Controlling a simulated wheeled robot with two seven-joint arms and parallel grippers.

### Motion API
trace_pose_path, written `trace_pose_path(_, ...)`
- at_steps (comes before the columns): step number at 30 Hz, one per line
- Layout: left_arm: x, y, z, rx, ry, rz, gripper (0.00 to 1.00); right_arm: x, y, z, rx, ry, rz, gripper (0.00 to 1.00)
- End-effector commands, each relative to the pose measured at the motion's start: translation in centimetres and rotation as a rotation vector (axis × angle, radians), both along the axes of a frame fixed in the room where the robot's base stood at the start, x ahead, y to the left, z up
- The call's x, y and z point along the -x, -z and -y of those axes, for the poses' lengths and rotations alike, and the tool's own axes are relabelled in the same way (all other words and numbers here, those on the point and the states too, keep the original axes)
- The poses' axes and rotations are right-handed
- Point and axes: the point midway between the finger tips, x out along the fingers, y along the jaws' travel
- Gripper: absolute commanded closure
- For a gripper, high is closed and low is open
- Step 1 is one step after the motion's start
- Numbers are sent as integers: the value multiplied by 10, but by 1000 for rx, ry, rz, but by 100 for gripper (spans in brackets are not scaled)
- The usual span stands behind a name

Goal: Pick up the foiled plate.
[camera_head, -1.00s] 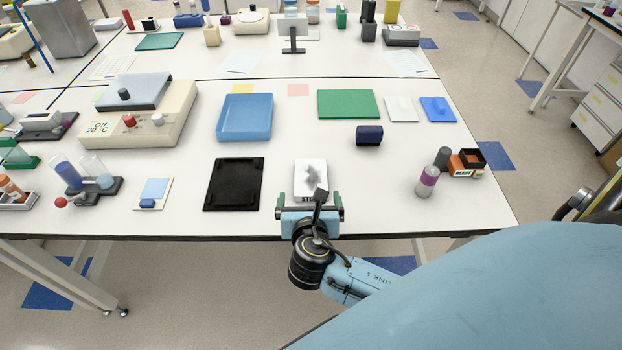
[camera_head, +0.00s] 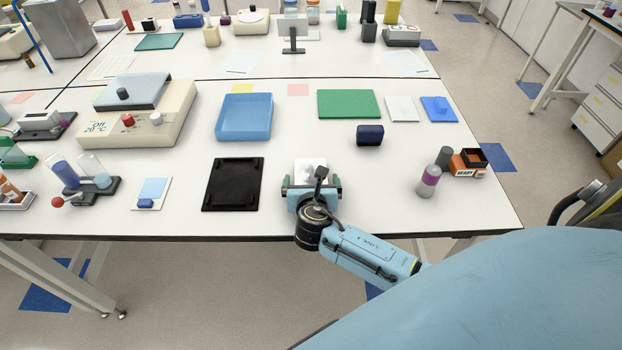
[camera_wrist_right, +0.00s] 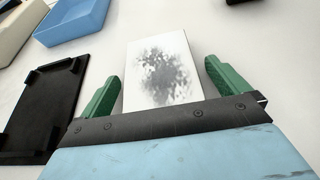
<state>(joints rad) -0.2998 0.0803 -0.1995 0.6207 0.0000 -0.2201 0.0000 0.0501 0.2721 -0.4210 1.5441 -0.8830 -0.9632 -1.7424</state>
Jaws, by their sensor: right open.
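The foiled plate (camera_head: 308,167) is a white block with a mottled grey top, lying on the table near its front edge. In the wrist view the foiled plate (camera_wrist_right: 164,72) lies between the two green fingers, with a gap on each side; its near end is hidden by the gripper body. My right gripper (camera_head: 312,184) is open over the near part of the plate and holds nothing. In the wrist view my right gripper (camera_wrist_right: 163,85) shows both fingers apart. My left gripper is not in view.
A black tray (camera_head: 233,185) lies just left of the plate. A blue tray (camera_head: 244,118), a green mat (camera_head: 348,103) and a dark blue block (camera_head: 369,135) lie behind. A purple-banded bottle (camera_head: 428,182) stands at the right. The table between plate and bottle is clear.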

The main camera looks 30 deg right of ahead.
Motion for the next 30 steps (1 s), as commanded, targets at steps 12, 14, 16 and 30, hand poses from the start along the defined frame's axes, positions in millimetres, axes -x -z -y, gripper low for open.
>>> trace_pose_path(12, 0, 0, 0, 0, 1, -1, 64, 0, 0, 0, 0, 0, 0, 46)
trace_pose_path(14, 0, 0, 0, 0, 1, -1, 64, 0, -1, 0, 0, 0, 1, 48)
trace_pose_path(16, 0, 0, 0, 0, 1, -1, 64, 0, -1, 0, 0, 0, 1, 48)
trace_pose_path(30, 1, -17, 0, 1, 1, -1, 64, 0, -62, 0, -1, 0, 7, 48)
